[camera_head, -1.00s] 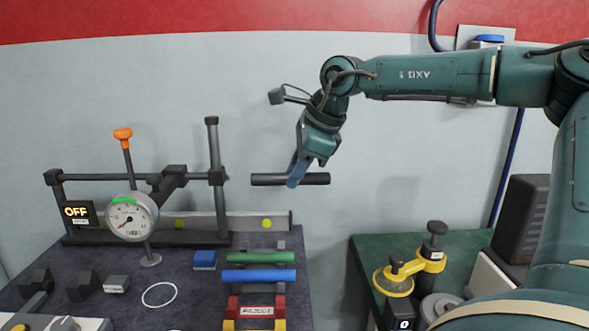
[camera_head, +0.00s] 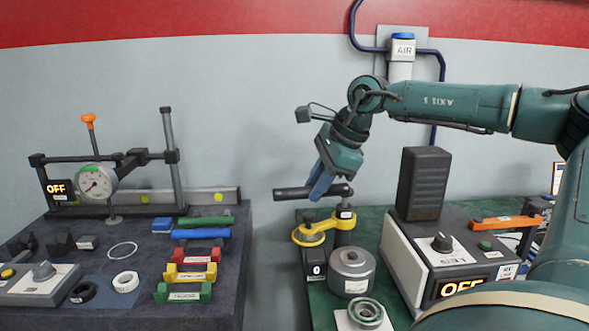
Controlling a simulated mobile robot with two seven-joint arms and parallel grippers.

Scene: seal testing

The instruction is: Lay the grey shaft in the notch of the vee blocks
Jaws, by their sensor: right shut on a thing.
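The grey shaft (camera_head: 292,193) is a dark, plain rod. My right gripper (camera_head: 319,189) is shut around its middle and holds it in the air, almost level with its right end slightly higher. In the picture it hangs right of the dark table, at the far edge of the green bench. The vee blocks look to be the two small black notched blocks at the left of the dark table, one nearer the middle (camera_head: 62,243) and one farther left (camera_head: 21,243). Both look empty, though their notches are small to see. My left gripper is out of view.
The dark table (camera_head: 225,290) also carries a dial gauge stand (camera_head: 98,182), green (camera_head: 205,222) and blue (camera_head: 202,233) rods, coloured holders (camera_head: 185,293) and rings. The green bench (camera_head: 318,300) holds a yellow-handled tool (camera_head: 310,233), a metal pot (camera_head: 350,270) and a control box (camera_head: 440,265).

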